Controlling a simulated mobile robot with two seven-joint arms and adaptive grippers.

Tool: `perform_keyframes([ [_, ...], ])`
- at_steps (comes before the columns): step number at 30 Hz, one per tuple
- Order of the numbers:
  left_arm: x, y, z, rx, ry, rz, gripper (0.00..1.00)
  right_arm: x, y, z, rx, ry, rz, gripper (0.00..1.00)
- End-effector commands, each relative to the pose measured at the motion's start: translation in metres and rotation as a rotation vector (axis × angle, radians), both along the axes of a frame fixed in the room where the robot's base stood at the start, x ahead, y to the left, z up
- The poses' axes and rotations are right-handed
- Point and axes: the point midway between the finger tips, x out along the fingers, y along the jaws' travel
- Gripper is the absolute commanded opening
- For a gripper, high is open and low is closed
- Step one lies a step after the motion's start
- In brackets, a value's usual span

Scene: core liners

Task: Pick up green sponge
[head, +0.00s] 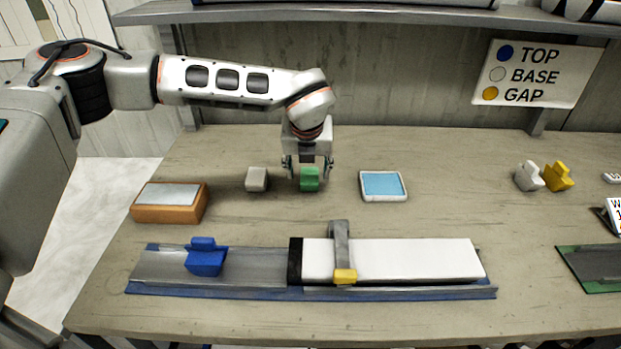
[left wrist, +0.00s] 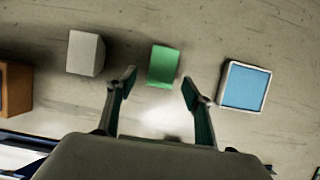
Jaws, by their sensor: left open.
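The green sponge (head: 309,180) is a small block on the bench, between a grey block and a blue-topped tray. My left gripper (head: 308,168) points down at it from above and behind, with its fingers at the sponge's two sides in the head view. In the left wrist view the sponge (left wrist: 163,66) lies between and just beyond the tips of the open left gripper (left wrist: 158,82). There is a gap on each side, and nothing is held. My right gripper does not show.
The grey block (head: 257,179) stands left of the sponge and the blue-topped tray (head: 383,185) right. An orange box (head: 169,202) is farther left. In front lies a metal channel (head: 217,268) with a blue piece (head: 205,258) and a white core (head: 420,261). A shelf (head: 400,18) runs above.

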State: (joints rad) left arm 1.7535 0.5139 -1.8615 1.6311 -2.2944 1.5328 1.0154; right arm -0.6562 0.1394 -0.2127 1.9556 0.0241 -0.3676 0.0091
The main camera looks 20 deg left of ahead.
Motion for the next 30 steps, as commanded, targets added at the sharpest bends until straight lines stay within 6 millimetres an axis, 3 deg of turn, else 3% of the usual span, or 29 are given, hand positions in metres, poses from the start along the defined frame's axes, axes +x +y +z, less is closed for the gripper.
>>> perform_keyframes([
  [12,0.026,0.005,-0.043,0.001,0.001,0.0,0.51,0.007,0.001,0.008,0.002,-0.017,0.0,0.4],
  [20,0.027,0.005,-0.045,0.0,0.0,0.0,0.51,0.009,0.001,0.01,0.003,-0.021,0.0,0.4],
  [24,0.027,0.005,-0.045,0.001,0.0,0.0,0.23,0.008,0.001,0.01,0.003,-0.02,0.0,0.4],
  [30,0.027,0.005,-0.045,0.0,0.0,0.0,0.23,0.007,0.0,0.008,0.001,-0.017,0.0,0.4],
])
